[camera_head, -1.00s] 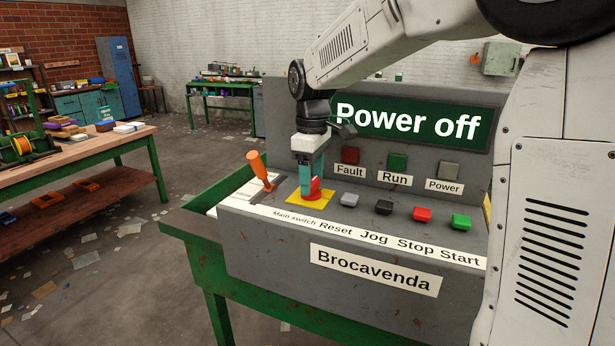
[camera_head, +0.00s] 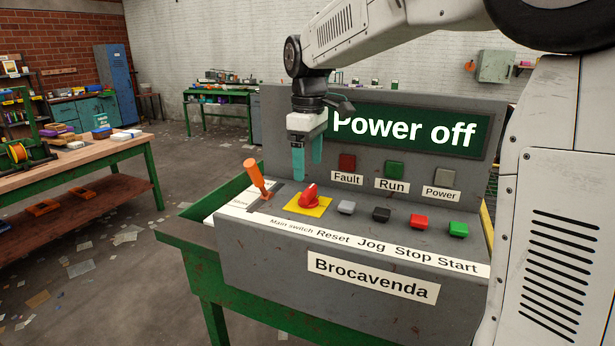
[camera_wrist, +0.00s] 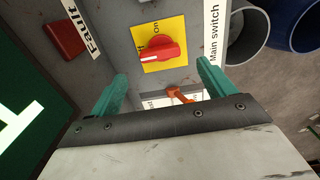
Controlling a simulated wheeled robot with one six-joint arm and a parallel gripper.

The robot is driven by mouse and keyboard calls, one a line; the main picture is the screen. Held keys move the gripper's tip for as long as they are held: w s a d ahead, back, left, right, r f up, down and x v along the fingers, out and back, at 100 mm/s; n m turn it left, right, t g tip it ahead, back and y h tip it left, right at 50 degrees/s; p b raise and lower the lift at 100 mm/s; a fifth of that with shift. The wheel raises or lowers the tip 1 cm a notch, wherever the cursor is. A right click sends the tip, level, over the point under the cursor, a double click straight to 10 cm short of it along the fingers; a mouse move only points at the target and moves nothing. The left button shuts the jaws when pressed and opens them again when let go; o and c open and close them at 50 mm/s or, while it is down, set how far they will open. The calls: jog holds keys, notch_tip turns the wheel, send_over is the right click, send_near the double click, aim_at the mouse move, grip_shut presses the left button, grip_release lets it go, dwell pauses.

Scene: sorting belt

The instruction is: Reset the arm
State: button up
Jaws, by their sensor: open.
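My gripper (camera_head: 307,172) has teal fingers and is open and empty. It hangs above the control panel (camera_head: 240,232), over the red rotary main switch (camera_head: 309,194) on its yellow plate (camera_head: 323,208). The orange lever (camera_head: 256,177) stands to the left of the gripper, tilted. A dark green display (camera_head: 400,135) behind reads "Power off", its left end partly hidden by my gripper.
Grey (camera_head: 346,207), black (camera_head: 381,214), red (camera_head: 419,221) and green (camera_head: 458,229) buttons line the panel. Fault (camera_head: 347,162), Run (camera_head: 394,168) and Power (camera_head: 446,177) lamps sit behind. A workbench (camera_head: 75,152) stands at left.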

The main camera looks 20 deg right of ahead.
jog(key=shift+r, duration=1.1)
jog(key=shift+f+m, duration=0.15)
jog(key=shift+m, duration=0.25)
jog(key=s+f+m, duration=0.1)
jog(key=s, duration=0.1)
jog(key=s+f+m, duration=0.1)
jog(key=s+f, duration=0.1)
jog(key=shift+d+f+g, duration=0.1)
jog(key=shift+g, duration=0.2)
jog(key=s+m, duration=0.1)
jog(key=s, duration=0.3)
jog(key=s+f+m, duration=0.1)
jog(key=s, duration=0.3)
jog(key=s+f+m, duration=0.1)
jog(key=s+m, duration=0.1)
jog(key=s, duration=0.3)
jog(key=shift+d+f, duration=0.15)
jog(key=shift+d, duration=0.2)
jog(key=s+f+m+t, duration=0.2)
jog(key=s+f, duration=0.1)
jog(key=s, duration=1.1)
jog(key=shift+s+d+f, duration=0.3)
